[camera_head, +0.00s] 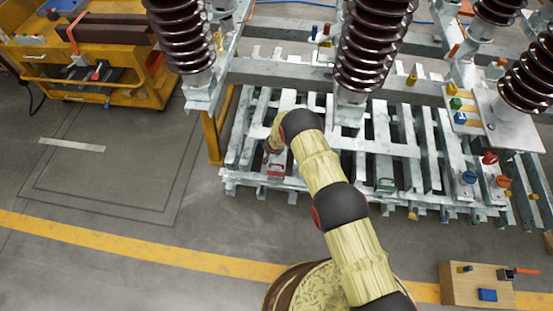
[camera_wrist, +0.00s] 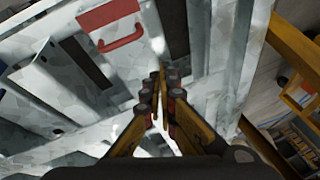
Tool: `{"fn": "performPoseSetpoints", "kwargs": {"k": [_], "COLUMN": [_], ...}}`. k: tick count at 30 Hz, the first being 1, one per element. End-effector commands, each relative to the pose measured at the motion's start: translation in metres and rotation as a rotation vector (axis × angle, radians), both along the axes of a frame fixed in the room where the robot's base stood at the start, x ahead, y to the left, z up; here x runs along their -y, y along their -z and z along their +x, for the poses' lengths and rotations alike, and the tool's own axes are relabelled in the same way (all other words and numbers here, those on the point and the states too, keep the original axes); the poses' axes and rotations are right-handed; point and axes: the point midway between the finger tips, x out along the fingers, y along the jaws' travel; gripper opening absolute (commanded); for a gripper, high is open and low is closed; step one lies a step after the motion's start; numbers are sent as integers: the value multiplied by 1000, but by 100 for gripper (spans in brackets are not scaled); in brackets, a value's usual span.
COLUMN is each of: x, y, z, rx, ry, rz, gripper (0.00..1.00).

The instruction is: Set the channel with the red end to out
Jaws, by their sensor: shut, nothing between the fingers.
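The channel with the red end (camera_head: 275,169) is at the front left of the slatted metal frame in the head view. In the wrist view its red end plate (camera_wrist: 108,15) is at the top left, with a red handle (camera_wrist: 122,39) on it. My gripper (camera_wrist: 162,80) is shut and empty, its fingertips close together to the right of and below the red handle in that picture, apart from it. In the head view my gripper end (camera_head: 274,143) is just above the red end, and the arm partly hides it. How far the channel stands out cannot be told.
A green end (camera_head: 385,185) sits farther right on the same frame (camera_head: 300,181). Brown ribbed insulators (camera_head: 370,45) rise behind. A yellow post (camera_head: 212,138) stands left of the frame, and a yellow cart (camera_head: 95,75) at the far left. Open floor (camera_head: 110,170) lies left.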

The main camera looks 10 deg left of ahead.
Motion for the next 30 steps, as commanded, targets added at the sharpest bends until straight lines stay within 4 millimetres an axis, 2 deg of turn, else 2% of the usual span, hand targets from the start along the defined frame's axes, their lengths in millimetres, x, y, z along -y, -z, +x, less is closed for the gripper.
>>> {"fn": "performPoseSetpoints", "kwargs": {"k": [1, 4, 10, 16, 20, 30], "x": [3, 8, 26, 29, 29, 29], "y": [-3, -15, -11, -8, 5, 60], "z": [13, 30, 16, 15, 18, 36], "rx": [12, 13, -52, -52, -51, -49], "ry": [8, -3, -132, -239, -243, -242], "rz": [-26, -87, -209, -260, -261, -259], "gripper": [0, 0, 0, 0, 0, 0]}}
